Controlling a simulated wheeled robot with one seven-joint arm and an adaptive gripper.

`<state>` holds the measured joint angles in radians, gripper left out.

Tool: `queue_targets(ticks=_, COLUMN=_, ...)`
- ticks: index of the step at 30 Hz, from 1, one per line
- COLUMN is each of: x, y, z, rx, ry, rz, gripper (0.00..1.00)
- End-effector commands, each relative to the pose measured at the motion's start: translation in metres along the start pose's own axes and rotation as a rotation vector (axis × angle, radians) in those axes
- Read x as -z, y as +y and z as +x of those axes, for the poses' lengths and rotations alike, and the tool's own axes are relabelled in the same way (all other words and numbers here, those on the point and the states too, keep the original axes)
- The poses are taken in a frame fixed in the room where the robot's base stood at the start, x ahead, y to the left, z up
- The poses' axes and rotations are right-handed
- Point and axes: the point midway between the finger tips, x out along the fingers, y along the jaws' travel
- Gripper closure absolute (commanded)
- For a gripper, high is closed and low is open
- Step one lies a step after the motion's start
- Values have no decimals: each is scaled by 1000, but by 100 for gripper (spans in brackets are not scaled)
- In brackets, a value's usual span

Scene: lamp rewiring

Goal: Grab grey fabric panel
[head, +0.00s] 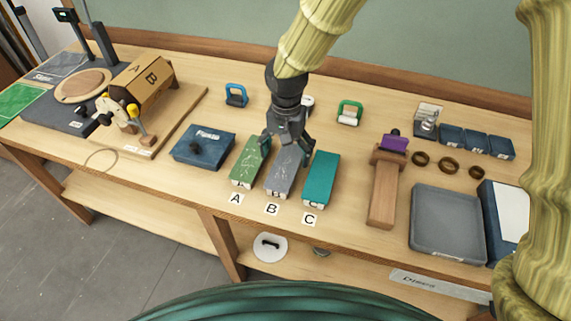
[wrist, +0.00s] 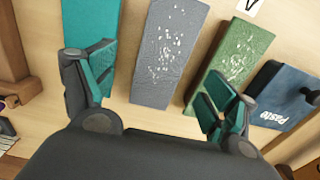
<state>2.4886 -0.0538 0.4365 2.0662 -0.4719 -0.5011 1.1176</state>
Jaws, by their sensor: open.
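The grey fabric panel (head: 281,178) is the middle block of three, marked B, on the wooden table. In the wrist view the panel (wrist: 168,50) lies between my two fingers and shows white flecks on its top. My gripper (head: 287,148) is above the panel's far part, jaws apart. In the wrist view my gripper (wrist: 158,92) is open and empty, its teal fingertips over the neighbouring blocks. I cannot tell how high the fingertips are above the panel.
A green block (head: 248,160) marked A stands on the left and a teal block (head: 320,178) marked C on the right, both close by. A blue paste box (head: 203,147) is further left. A wooden stand (head: 384,190) with a purple piece and a grey tray (head: 447,222) are to the right.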

Motion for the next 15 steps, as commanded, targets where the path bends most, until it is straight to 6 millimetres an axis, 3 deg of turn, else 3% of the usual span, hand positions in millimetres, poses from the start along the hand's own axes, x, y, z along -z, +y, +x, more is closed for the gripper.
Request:
queue_targets(ticks=9, x=3, y=-2, z=30, rx=-1, ry=-1, rz=1, gripper=14)
queue_targets(ticks=15, x=3, y=-3, z=39, rx=1, ry=1, rz=1, gripper=14)
